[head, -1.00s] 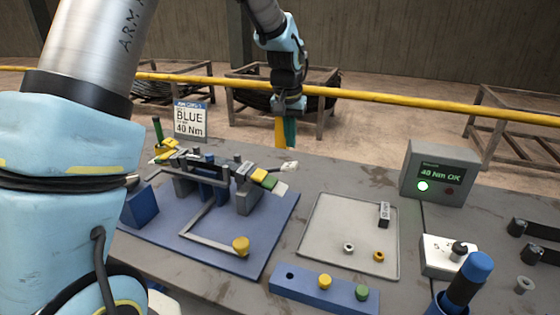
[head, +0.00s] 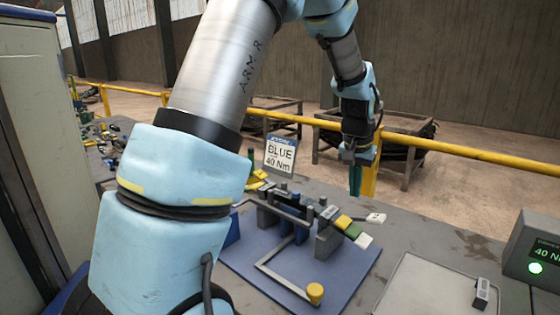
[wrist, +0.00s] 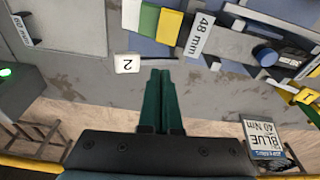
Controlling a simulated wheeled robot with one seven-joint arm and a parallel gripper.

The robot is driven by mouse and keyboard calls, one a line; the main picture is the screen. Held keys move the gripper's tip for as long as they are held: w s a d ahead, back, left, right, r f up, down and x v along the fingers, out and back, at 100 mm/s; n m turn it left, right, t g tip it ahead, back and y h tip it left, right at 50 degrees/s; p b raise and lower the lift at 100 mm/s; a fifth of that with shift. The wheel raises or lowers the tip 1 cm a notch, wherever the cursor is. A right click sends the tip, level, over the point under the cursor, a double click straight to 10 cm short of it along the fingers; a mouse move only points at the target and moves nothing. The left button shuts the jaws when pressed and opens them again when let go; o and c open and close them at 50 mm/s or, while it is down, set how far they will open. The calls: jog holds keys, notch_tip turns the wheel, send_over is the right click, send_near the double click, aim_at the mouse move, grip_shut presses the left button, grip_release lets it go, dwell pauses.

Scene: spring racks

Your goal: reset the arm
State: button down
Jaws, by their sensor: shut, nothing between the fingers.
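My gripper (head: 355,181) hangs above the back of the bench in the head view, its green fingers pointing down. In the wrist view the green fingers (wrist: 161,98) lie side by side, shut with nothing between them. The fixture on the blue base plate (head: 352,273) stands in front of and below it, apart from the fingers. My arm runs up from the left foreground and over to the gripper.
A sign reading BLUE 40 Nm (head: 280,156) stands behind the fixture. A yellow-capped lever (head: 315,293) lies on the plate. A grey tray (head: 425,290) and a display box (head: 535,250) with a lit green lamp are to the right. A yellow rail (head: 470,152) runs behind the bench.

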jog(key=s+a+n, duration=0.2)
jog(key=s+a, duration=0.2)
jog(key=a, duration=0.6)
jog(key=s+a+f+n, duration=0.1)
jog(key=s+a+n, duration=0.1)
jog(key=a, duration=0.7)
jog(key=s+a+f+n+y+b, duration=0.1)
jog(key=s+a, duration=0.4)
jog(key=a, duration=0.5)
jog(key=shift+s+a+f+n, duration=0.25)
jog(key=shift+s+a+n, duration=0.1)
jog(key=shift+n, duration=0.25)
